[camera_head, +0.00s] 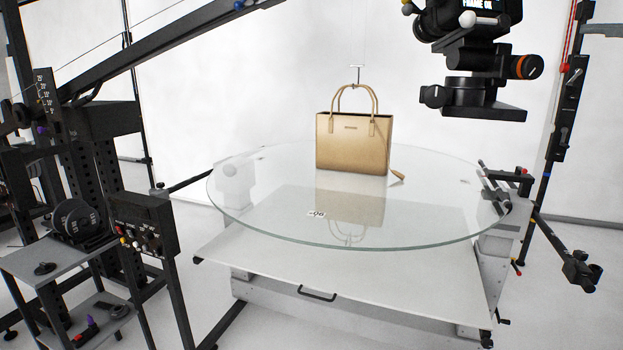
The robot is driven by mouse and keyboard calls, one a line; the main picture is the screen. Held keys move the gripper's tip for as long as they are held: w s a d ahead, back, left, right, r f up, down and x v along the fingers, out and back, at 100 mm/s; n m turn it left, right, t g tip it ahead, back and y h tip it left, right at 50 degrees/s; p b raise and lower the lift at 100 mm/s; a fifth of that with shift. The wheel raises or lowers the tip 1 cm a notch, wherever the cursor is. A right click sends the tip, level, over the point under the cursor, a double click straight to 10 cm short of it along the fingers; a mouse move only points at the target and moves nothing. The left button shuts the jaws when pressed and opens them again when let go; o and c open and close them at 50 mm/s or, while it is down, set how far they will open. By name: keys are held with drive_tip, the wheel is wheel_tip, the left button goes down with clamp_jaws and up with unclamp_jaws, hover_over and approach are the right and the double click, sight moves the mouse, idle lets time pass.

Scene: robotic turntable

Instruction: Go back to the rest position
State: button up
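A tan handbag (353,145) stands upright on a round glass turntable (255,205), toward its far side. Its two handles point up, and a small hook (357,72) on a thin line is just above them; I cannot tell whether it touches them. A small tan tag (397,177) lies at the bag's lower right. My gripper does not show in the head view, so its opening and contents are hidden.
A black camera-like rig (480,55) hangs at the upper right. A black stand with a control box (146,228) and a boom (170,42) fills the left. A clamp arm (505,180) sits at the turntable's right edge.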

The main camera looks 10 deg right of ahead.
drive_tip(key=w+d+f+m+t+h+p, duration=0.1)
drive_tip(key=d+f+m+t+h, duration=0.5)
drive_tip(key=f+m, duration=0.65)
drive_tip(key=s+a+f+m+g+h+p, duration=0.1)
drive_tip(key=s+a+f+m+g+h, duration=0.2)
drive_tip(key=f+m, duration=0.5)
drive_tip(key=a+f+m+g+h+p, duration=0.1)
drive_tip(key=a+f+m+h, duration=0.4)
drive_tip(key=f, duration=0.5)
drive_tip(key=s+a+f+m+g+y+p, duration=0.15)
drive_tip(key=s+a+f+y, duration=0.25)
drive_tip(key=s+a+f, duration=0.95)
drive_tip(key=s+a+f+n+g+y+p, duration=0.1)
drive_tip(key=s+a+f+n+g+y, duration=0.1)
drive_tip(key=s+a+f, duration=0.3)
drive_tip(key=s+a+f+n+g+y+p, duration=0.2)
drive_tip(key=s+a, duration=0.5)
drive_tip(key=s, duration=0.5)
wheel_tip(320, 180, down, 3)
drive_tip(key=n+y, duration=0.1)
drive_tip(key=y, duration=0.2)
drive_tip(key=shift+a+y, duration=0.3)
drive_tip(key=shift+a, duration=0.05)
drive_tip(key=shift+w+r+g, duration=0.1)
drive_tip(key=shift+g, duration=0.15)
